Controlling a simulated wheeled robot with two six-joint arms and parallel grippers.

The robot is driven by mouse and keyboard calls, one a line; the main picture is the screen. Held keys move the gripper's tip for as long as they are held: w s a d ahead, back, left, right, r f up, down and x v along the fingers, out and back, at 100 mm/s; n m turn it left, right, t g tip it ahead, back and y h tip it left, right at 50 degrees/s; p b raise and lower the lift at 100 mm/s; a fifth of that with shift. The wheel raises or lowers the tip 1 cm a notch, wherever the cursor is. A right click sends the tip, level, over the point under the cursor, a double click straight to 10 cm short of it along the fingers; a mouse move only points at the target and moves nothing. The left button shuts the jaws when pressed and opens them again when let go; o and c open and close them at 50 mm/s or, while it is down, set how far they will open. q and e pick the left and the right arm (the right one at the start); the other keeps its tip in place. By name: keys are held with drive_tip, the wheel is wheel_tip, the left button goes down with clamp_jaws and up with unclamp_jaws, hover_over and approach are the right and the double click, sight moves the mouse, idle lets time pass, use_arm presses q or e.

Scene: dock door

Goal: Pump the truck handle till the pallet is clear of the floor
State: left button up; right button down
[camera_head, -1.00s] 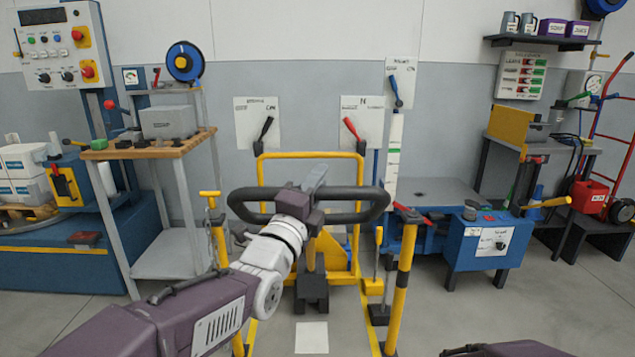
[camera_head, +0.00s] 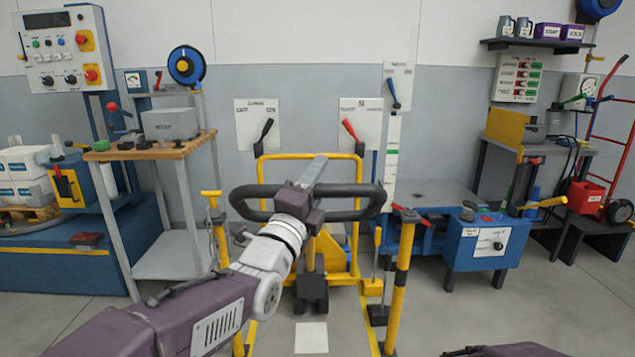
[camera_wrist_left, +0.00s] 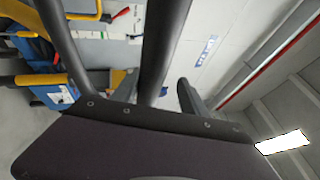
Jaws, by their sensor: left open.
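The truck handle is a black oblong loop (camera_head: 355,191) on a stem at the middle of the head view. Behind it stands the yellow truck frame (camera_head: 310,157). My left gripper (camera_head: 317,172) is at the middle of the loop, its jaws reaching across the top bar. It is open. In the left wrist view a black handle bar (camera_wrist_left: 163,45) runs up between the grey fingers (camera_wrist_left: 160,92), close to my wrist; whether it touches them I cannot tell. The pallet cannot be made out behind the truck. My right gripper is out of view.
Two yellow posts stand left (camera_head: 219,245) and right (camera_head: 401,285) of the handle. A wooden-topped bench (camera_head: 150,150) is at the left. A blue box (camera_head: 490,240) with a dial is at the right.

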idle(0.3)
use_arm(q)
drive_tip(key=p+v, duration=0.1)
drive_tip(key=v, duration=0.8)
drive_tip(key=shift+s, duration=0.15)
